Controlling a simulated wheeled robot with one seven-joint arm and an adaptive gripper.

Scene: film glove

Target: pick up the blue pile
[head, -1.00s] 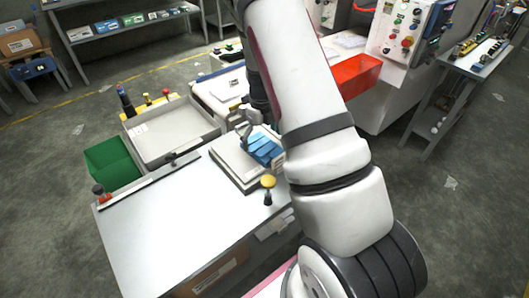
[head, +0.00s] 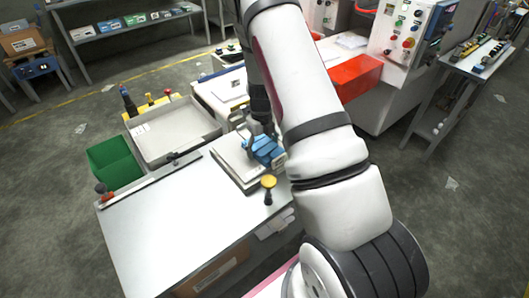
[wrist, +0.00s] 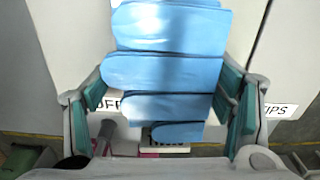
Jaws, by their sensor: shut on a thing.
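The blue pile (wrist: 165,72) is a stack of overlapping flat blue pieces with rounded ends. It fills the middle of the wrist view, between the teal-padded fingers of my gripper (wrist: 165,108). In the head view the blue pile (head: 265,151) is over the right side of a pale block-like stand (head: 236,164) on the work table. My gripper (head: 262,140) is shut on the pile there. My arm hides part of the pile's right side, and I cannot tell whether the pile is clear of the stand.
A grey tray (head: 150,152) and a green bin (head: 113,162) lie left of the stand. A yellow-topped knob (head: 268,182) stands just in front of it. A red bin (head: 358,75) is behind my arm. The front tabletop (head: 165,225) is mostly clear.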

